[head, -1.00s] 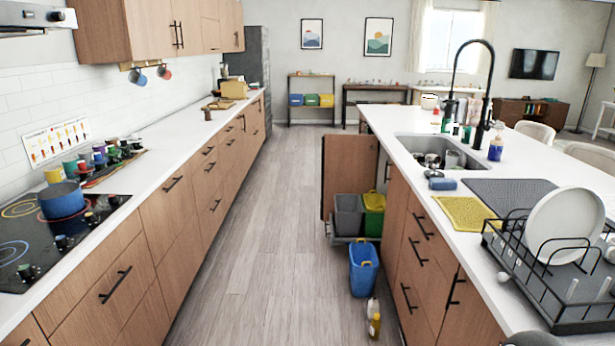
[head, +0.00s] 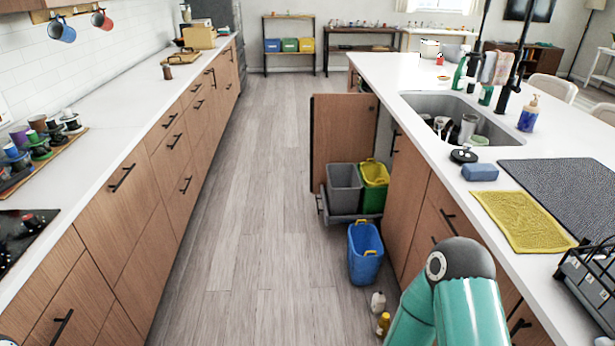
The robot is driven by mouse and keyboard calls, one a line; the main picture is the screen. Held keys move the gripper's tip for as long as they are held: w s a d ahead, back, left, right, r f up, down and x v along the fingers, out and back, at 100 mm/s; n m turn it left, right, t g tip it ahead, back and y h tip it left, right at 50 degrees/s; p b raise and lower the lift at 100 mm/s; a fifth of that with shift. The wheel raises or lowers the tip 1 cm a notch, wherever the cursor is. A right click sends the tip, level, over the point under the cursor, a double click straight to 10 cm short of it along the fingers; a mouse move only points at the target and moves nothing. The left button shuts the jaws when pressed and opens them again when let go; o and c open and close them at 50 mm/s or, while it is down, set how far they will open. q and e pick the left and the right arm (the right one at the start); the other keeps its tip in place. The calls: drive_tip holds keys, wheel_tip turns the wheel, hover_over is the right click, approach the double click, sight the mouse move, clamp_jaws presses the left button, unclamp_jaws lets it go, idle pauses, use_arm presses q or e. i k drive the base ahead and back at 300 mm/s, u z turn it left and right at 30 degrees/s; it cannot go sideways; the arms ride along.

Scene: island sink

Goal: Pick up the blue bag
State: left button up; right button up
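The blue bag (head: 365,262) stands upright on the floor beside the island, just in front of the pull-out bins. It is open at the top with a yellow handle at its rim. A teal and grey part of my arm rises at the bottom right of the head view, nearer than the bag and apart from it in the picture. Neither of my grippers shows in the head view.
A white bottle (head: 378,301) and a yellow bottle (head: 383,324) stand in front of the bag. The aisle floor (head: 250,230) is clear.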

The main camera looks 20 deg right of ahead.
sight(365, 249)
drive_tip(key=z, duration=0.1)
drive_tip(key=i, duration=1.4)
drive_tip(key=z, duration=0.6)
drive_tip(key=i, duration=1.65)
drive_tip(key=z, duration=0.45)
